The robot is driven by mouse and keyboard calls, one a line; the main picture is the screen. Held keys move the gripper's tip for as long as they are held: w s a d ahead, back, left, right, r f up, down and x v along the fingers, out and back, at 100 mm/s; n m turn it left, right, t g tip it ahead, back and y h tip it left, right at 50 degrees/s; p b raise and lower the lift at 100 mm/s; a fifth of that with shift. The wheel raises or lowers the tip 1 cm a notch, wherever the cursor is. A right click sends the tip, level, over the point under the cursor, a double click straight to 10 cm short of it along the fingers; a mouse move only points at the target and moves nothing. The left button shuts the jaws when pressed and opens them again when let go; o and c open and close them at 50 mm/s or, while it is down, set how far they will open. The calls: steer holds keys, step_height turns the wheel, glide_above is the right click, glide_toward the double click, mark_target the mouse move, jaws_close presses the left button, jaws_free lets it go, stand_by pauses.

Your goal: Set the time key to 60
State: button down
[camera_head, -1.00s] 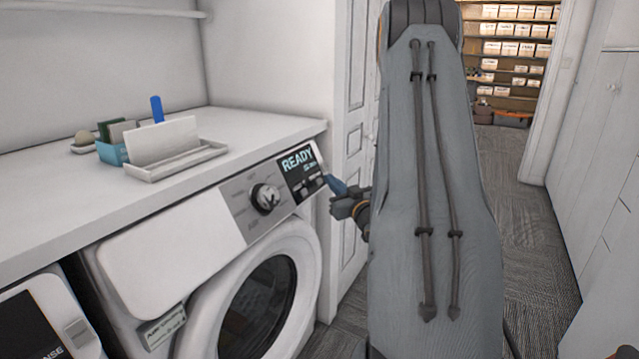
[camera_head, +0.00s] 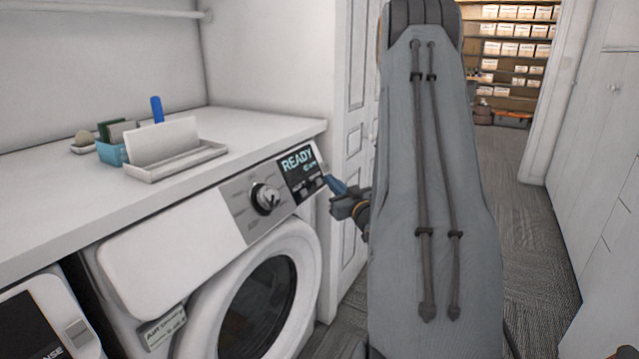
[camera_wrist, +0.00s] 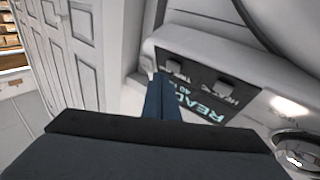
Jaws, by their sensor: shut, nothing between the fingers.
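The white machine's dark display panel (camera_head: 299,172) reads READY, with a smaller blurred line below. In the wrist view the panel (camera_wrist: 205,98) is upside down. The small line there is partly covered by my fingers and looks like 40. Two small keys sit along the panel's edge: the time key (camera_wrist: 174,66) and the heat key (camera_wrist: 226,88). My gripper (camera_wrist: 160,78) is shut and empty, its blue fingertips close to the time key. I cannot tell whether they touch it. In the head view my gripper (camera_head: 328,181) is at the panel's right end.
A round dial (camera_head: 265,198) is left of the panel, above the round door (camera_head: 268,300). The white counter (camera_head: 225,130) overhangs the machine and holds a tray (camera_head: 178,162) and a blue box (camera_head: 112,153). A panelled door (camera_head: 356,90) stands close behind my gripper. Carpet is clear to the right.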

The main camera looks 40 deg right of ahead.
steer(key=shift+w, duration=0.1)
stand_by(0.6)
steer(key=shift+w+a+f, duration=0.15)
steer(key=shift+w+f, duration=0.05)
steer(key=shift+w, duration=0.1)
steer(key=shift+w+a+f+b, duration=0.15)
steer(key=shift+w+b, duration=0.15)
stand_by(0.7)
steer(key=shift+s, duration=0.1)
steer(key=shift+s+d+r+p, duration=0.3)
steer(key=shift+s+r+p, duration=0.1)
steer(key=shift+s, duration=0.15)
stand_by(0.4)
steer(key=s+p, duration=0.1)
steer(key=s+d+r, duration=0.1)
steer(key=s+r+p, duration=0.1)
steer(key=s, duration=0.1)
steer(key=shift+s+d+r+p, duration=0.1)
steer(key=shift+d+p, duration=0.25)
stand_by(2.9)
